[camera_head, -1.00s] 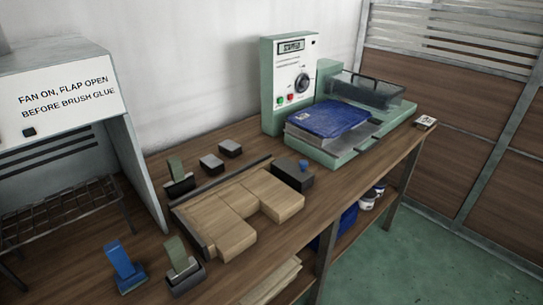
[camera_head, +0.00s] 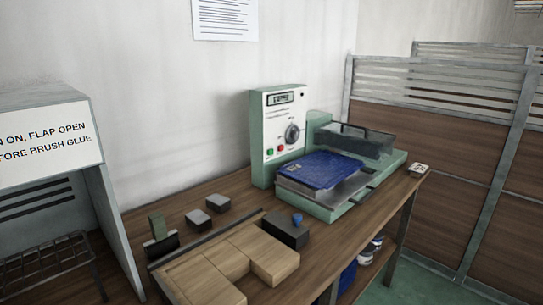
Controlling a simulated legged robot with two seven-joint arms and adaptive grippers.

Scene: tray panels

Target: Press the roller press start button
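The green roller press (camera_head: 265,178) stands at the back right of the wooden bench, against the wall. Its pale upright front panel (camera_head: 284,118) carries a small display (camera_head: 280,98), a dark round dial (camera_head: 292,134), a red button (camera_head: 280,148) and a green button (camera_head: 269,152) side by side below. Which button is the start button cannot be read. A blue flat pad or book (camera_head: 320,170) lies on the press bed, with a dark mesh guard (camera_head: 362,140) behind it. Neither of my grippers is in view.
A grey hood (camera_head: 45,140) with a fan and flap notice stands at left. Wooden blocks (camera_head: 225,262), a dark block with a blue knob (camera_head: 287,232) and small grey blocks (camera_head: 218,203) lie before the press. A slatted partition (camera_head: 440,150) stands at right.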

